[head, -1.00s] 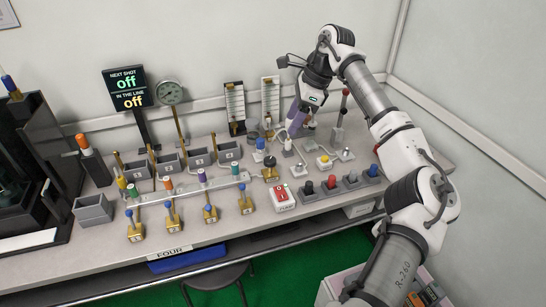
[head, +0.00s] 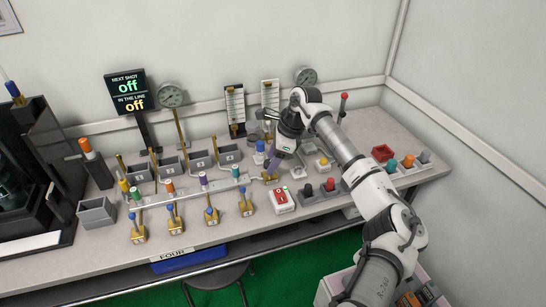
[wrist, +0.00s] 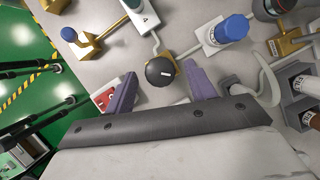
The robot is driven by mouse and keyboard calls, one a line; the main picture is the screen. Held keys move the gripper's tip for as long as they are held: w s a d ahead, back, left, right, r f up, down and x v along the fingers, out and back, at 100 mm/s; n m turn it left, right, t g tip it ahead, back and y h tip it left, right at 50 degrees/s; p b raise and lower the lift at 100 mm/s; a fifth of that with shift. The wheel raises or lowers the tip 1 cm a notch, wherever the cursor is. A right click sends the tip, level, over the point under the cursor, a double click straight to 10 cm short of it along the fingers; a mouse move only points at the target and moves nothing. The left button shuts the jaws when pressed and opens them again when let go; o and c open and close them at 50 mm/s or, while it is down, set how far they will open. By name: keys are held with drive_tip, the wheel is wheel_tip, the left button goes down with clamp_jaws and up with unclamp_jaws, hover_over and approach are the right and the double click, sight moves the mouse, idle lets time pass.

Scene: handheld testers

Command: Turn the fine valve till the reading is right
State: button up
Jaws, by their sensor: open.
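A round black knob (wrist: 160,71) with a white mark sits on a brass base in the wrist view. It may be the fine valve; no label on it can be read. My gripper (head: 270,177) is open, and its purple fingers point down at the knob. In the wrist view one fingertip is on each side of the knob; I cannot tell whether they touch it. My gripper hides the knob in the head view. A round dial gauge (head: 171,95) and two tube meters (head: 235,107) stand behind; their readings are too small to tell.
A black sign (head: 128,92) reads "off" twice. A blue-capped valve (wrist: 229,30) stands close to the right fingertip. A red switch box (head: 281,196) is just in front. Blue-handled brass valves (head: 246,201) are to the left, coloured knobs (head: 408,161) to the right.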

drive_tip(key=c, duration=1)
drive_tip(key=shift+o, duration=0.2)
drive_tip(key=shift+f+m+b, duration=0.1)
drive_tip(key=shift+m+b, duration=0.2)
